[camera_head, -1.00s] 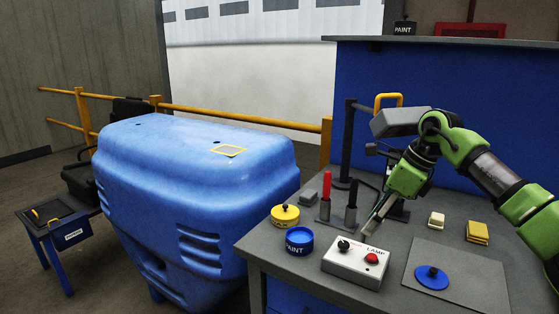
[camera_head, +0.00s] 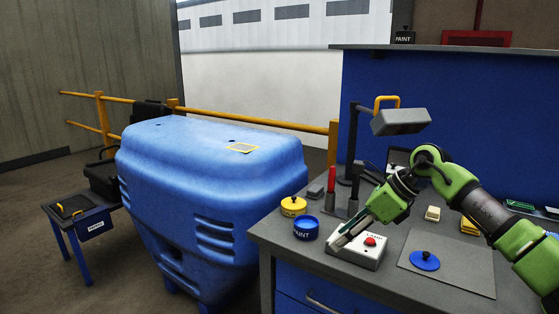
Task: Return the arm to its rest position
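My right arm, green and black, comes in from the right. Its gripper (camera_head: 338,241) points down and left, with its grey fingertips over the left part of the white lamp box (camera_head: 372,258). The fingers overlap in this view, so I cannot tell whether they are open or shut, or whether they touch the box. The box's red button (camera_head: 370,241) shows just right of the fingers. Its black knob is hidden behind the gripper. The grey desk lamp (camera_head: 401,122) stands behind the gripper. My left gripper is not in view.
A yellow tin (camera_head: 293,206), a blue paint pot (camera_head: 306,228) and red and black upright tools (camera_head: 332,180) stand left of the gripper. A grey mat (camera_head: 450,277) with a blue knobbed disc (camera_head: 425,260) lies to the right. A large blue bin (camera_head: 205,170) stands left of the bench.

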